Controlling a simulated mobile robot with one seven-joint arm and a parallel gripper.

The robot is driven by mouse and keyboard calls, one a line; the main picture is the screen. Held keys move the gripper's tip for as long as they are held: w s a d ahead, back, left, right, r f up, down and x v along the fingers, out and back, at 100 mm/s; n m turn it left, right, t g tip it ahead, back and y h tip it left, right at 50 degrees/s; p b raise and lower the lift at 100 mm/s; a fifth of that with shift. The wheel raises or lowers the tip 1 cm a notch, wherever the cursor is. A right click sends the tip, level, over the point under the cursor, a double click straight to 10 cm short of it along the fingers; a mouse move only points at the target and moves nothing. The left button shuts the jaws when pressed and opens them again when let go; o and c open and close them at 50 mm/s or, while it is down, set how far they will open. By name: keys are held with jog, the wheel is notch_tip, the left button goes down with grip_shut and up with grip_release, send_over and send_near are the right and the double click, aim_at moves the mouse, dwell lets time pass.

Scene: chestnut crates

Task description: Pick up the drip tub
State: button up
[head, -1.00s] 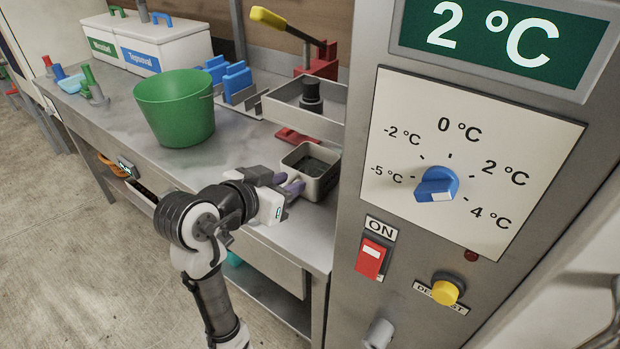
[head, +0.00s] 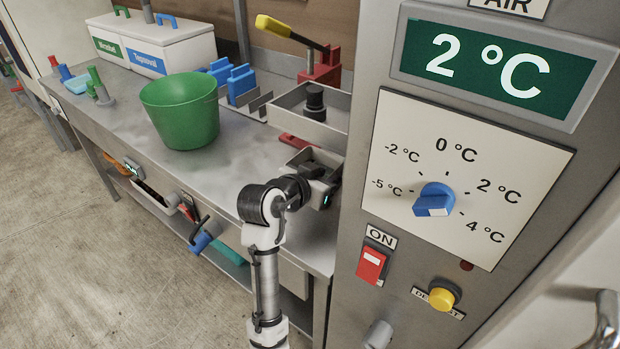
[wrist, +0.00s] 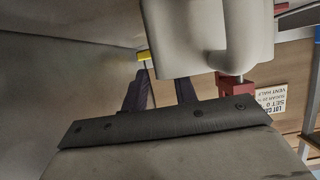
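The control cabinet (head: 345,260) rises close on the right. A green bucket (head: 180,115) stands to the left, with bare bench between.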

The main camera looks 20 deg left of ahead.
grip_shut()
jog(key=shift+r, duration=0.15)
dwell(0.6)
jog(key=shift+a+r+b, duration=0.15)
jog(key=shift+b, duration=0.25)
jog(key=shift+r, duration=3.2)
jog(key=w+a+b, duration=0.2)
jog(key=w+a, duration=0.1)
jog(key=a, duration=0.6)
jog(key=w+a+b, duration=0.2)
jog(key=w+a, duration=0.1)
jog(key=a, duration=0.6)
jog(key=shift+w+a+b, duration=0.15)
jog(key=shift+w+b, duration=0.25)
